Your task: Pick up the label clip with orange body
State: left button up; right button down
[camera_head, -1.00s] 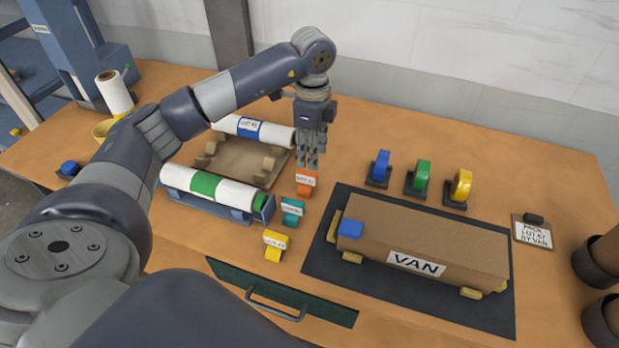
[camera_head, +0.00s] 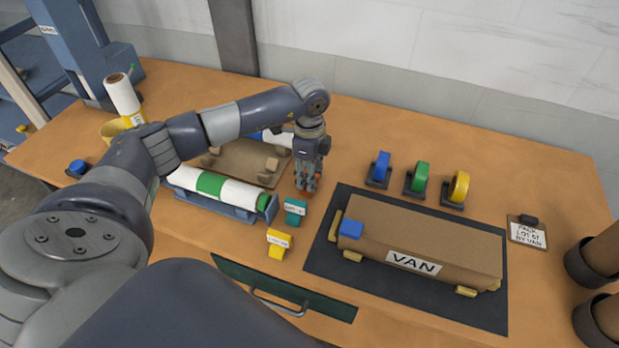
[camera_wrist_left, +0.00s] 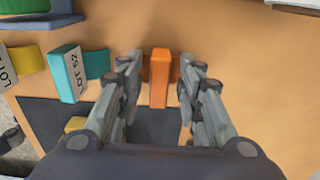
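The orange label clip (camera_wrist_left: 159,78) stands on the table between the two fingers of my left gripper (camera_wrist_left: 160,85) in the left wrist view. The fingers are open, with gaps to the clip on both sides. In the head view my left gripper (camera_head: 307,186) points down over the orange clip (camera_head: 304,193), which is mostly hidden behind the fingers. A teal clip (camera_head: 295,211) and a yellow clip (camera_head: 279,243) stand in a row nearer the front. The teal clip also shows in the left wrist view (camera_wrist_left: 67,73). My right gripper is not in view.
A brown box marked VAN (camera_head: 420,240) lies on a dark mat (camera_head: 400,301) to the right. A roll with a green band (camera_head: 212,184) rests in a blue cradle at left. Blue, green and yellow tape rolls (camera_head: 460,187) stand behind the box. A drawer handle (camera_head: 278,303) is in front.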

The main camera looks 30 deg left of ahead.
pick_arm(q)
grip_shut()
jog(key=shift+r, duration=0.15)
